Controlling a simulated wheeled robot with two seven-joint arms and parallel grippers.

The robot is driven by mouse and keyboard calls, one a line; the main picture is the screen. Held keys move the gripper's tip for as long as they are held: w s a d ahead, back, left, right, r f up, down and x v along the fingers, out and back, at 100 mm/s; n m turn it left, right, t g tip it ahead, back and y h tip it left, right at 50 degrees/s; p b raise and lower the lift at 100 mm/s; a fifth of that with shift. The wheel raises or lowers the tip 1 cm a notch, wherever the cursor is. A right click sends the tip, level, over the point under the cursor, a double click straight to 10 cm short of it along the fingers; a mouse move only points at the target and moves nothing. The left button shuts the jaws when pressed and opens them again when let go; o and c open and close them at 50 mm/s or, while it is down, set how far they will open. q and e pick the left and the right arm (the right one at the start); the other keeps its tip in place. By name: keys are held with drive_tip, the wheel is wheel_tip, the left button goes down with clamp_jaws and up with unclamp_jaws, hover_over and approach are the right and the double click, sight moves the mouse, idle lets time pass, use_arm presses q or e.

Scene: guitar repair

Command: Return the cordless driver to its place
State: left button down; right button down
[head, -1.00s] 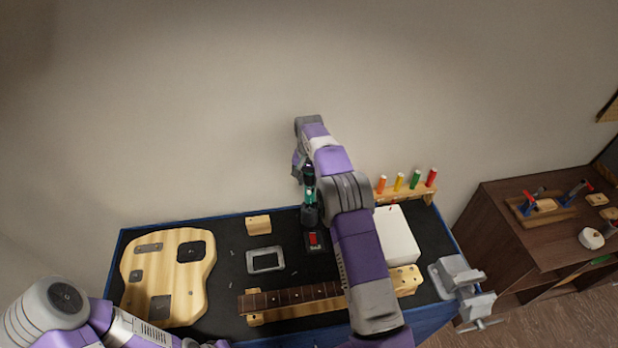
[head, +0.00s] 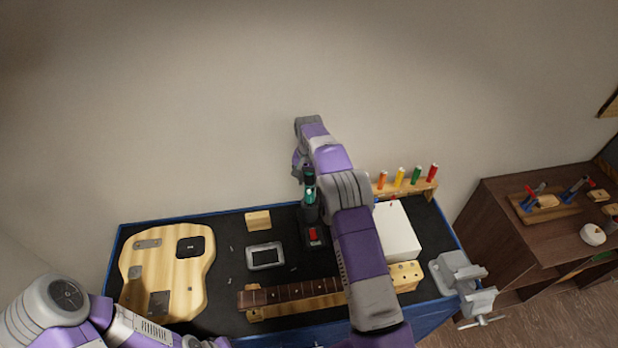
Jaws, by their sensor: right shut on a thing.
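The cordless driver (head: 310,194), teal and black, stands upright near the back middle of the bench. My right gripper (head: 303,172) is shut on its upper part, and the arm hides part of the hold. Just in front of the driver is a small black block with a red part (head: 313,235); the driver's lower end is at or just behind it, and I cannot tell whether they touch. My left arm is at the lower left; its gripper is out of view.
The dark bench mat (head: 225,250) holds a wooden guitar body (head: 180,275), a fretted neck (head: 285,292), a grey frame (head: 265,256), a wood block (head: 258,221) and a white box (head: 398,232). A screwdriver rack (head: 405,190) and a vise (head: 463,283) are at the right.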

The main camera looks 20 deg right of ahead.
sight(309, 187)
drive_tip(key=shift+f, duration=0.6)
drive_tip(key=shift+f+b, duration=0.1)
drive_tip(key=shift+b, duration=0.2)
drive_tip(key=shift+f+b, duration=0.7)
drive_tip(key=shift+f, duration=0.7)
drive_tip(key=c, duration=0.5)
unclamp_jaws()
wheel_tip(309, 187, up, 8)
drive_tip(key=shift+f, duration=0.2)
drive_tip(key=shift+f, duration=0.1)
